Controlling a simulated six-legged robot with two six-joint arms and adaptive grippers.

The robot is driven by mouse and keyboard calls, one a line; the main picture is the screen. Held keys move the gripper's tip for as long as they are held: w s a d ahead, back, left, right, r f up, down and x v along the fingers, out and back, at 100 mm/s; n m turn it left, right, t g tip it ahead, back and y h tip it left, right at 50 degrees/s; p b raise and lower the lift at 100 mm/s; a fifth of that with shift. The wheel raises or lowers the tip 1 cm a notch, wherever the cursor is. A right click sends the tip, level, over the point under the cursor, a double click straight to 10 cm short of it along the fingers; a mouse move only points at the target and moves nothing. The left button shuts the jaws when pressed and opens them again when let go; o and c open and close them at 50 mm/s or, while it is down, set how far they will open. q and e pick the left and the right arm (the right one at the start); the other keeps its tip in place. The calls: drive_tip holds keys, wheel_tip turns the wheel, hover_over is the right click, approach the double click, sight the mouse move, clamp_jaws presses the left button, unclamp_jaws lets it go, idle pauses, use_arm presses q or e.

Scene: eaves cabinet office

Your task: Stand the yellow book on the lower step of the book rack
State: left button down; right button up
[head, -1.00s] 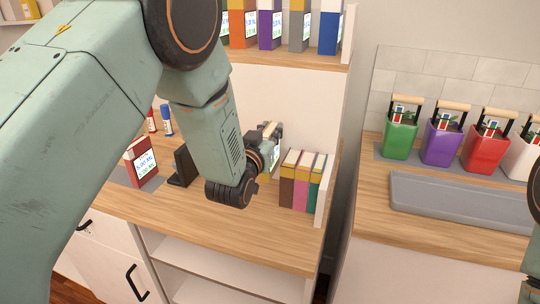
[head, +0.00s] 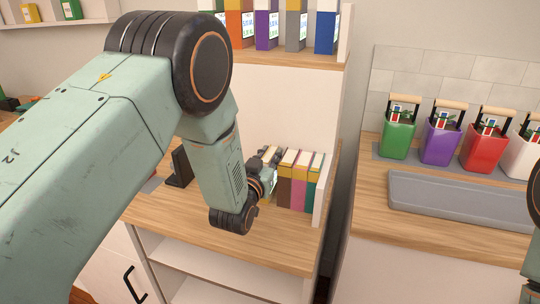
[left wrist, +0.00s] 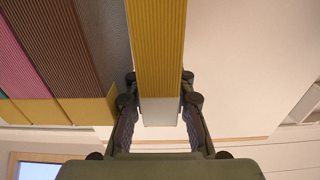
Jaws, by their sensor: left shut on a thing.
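The yellow book (left wrist: 157,45) is upright between the two fingers of my left gripper (left wrist: 160,112) in the left wrist view. In the head view my left gripper (head: 266,165) is shut on it, low over the wooden lower step (head: 270,236), just left of a row of standing books. Only a small yellow part of the book shows there. Whether its foot touches the wood cannot be told. My right gripper is out of view.
Brown (head: 284,191), pink (head: 299,193) and green (head: 313,195) books stand against a white end panel (head: 325,200). A black bookend (head: 180,167) stands left of my gripper. Several coloured binders fill the upper shelf. A grey tray (head: 455,200) lies at right.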

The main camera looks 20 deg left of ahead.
use_arm(q)
drive_tip(key=c, duration=1.5)
unclamp_jaws()
drive_tip(key=shift+a, duration=0.15)
drive_tip(key=shift+o, duration=0.3)
drive_tip(key=shift+w+a+f, duration=0.1)
drive_tip(key=shift+f, duration=0.05)
drive_tip(key=shift+d+r, duration=0.2)
drive_tip(key=shift+r, duration=0.15)
drive_tip(key=s, duration=1.2)
drive_tip(key=shift+a+p, duration=0.3)
drive_tip(key=shift+p, duration=0.15)
drive_tip(key=shift+f, duration=0.1)
